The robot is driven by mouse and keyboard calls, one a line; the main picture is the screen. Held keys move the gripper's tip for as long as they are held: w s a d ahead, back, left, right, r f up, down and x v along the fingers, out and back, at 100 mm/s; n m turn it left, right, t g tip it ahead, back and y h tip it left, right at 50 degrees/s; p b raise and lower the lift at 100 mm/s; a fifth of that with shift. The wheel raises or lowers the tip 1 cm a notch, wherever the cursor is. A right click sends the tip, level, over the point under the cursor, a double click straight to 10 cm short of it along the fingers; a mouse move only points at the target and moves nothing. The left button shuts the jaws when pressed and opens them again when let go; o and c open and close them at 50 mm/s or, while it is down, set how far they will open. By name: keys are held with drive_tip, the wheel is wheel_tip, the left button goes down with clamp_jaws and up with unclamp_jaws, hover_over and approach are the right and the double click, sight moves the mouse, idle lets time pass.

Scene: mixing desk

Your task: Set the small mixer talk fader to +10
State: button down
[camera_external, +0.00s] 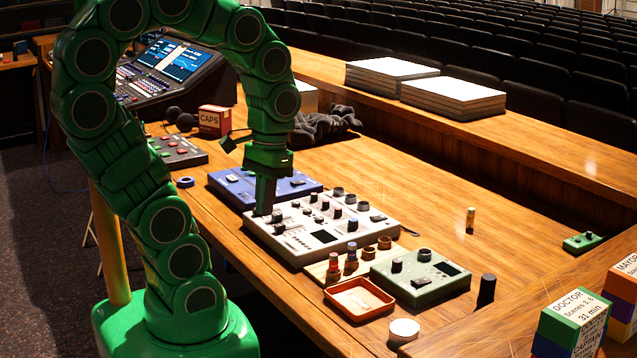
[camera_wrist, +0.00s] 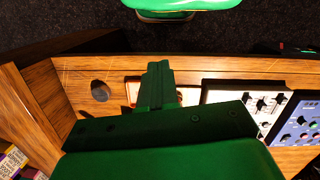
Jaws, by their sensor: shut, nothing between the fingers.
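A white mixer (camera_external: 345,228) with dark knobs and a small dark display sits mid-desk; it also shows in the wrist view (camera_wrist: 230,95), right of my fingers. A blue mixer (camera_external: 300,185) lies behind it, also at the right of the wrist view (camera_wrist: 299,116). The labels are too small to read, so I cannot tell which control is the talk fader. My gripper (camera_external: 264,207) points down, shut and empty, at the white mixer's left end. Contact there cannot be made out. In the wrist view the gripper (camera_wrist: 158,70) hides part of the desk.
A green box (camera_external: 420,285), an orange tray (camera_external: 358,310) and a wooden holder (camera_external: 318,271) with small pegs stand right of the white mixer. A dark cylinder (camera_external: 487,290) and white round item (camera_external: 404,329) stand nearby. The desk's right middle is mostly clear.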

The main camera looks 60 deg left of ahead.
drive_tip(key=s+m, duration=0.1)
drive_tip(key=m, duration=0.1)
wheel_tip(320, 180, up, 13)
drive_tip(key=m+t+y, duration=0.2)
drive_tip(key=t+y, duration=0.5)
drive_tip(key=y, duration=0.3)
hover_over(277, 217)
drive_tip(key=a, duration=0.2)
drive_tip(key=w+a+r+m+t, duration=0.25)
drive_tip(key=w+a+m, duration=0.2)
drive_tip(key=a, duration=0.35)
drive_tip(key=s+a+f+m+h, duration=0.25)
drive_tip(key=f+m+h, duration=0.45)
drive_tip(key=f, duration=0.7)
drive_tip(key=s+d+f+m+g+h, duration=0.1)
drive_tip(key=s+d+f+m+h, duration=0.2)
drive_tip(key=s+f, duration=0.35)
drive_tip(key=s+d+f+g+h, duration=0.1)
drive_tip(key=s+d+f+h, duration=0.3)
drive_tip(key=s+f, duration=0.3)
drive_tip(key=x, duration=0.9)
drive_tip(key=shift+d, duration=0.35)
drive_tip(key=shift+w, duration=1.15)
drive_tip(key=shift+w+a, duration=0.1)
drive_tip(key=shift+w, duration=0.7)
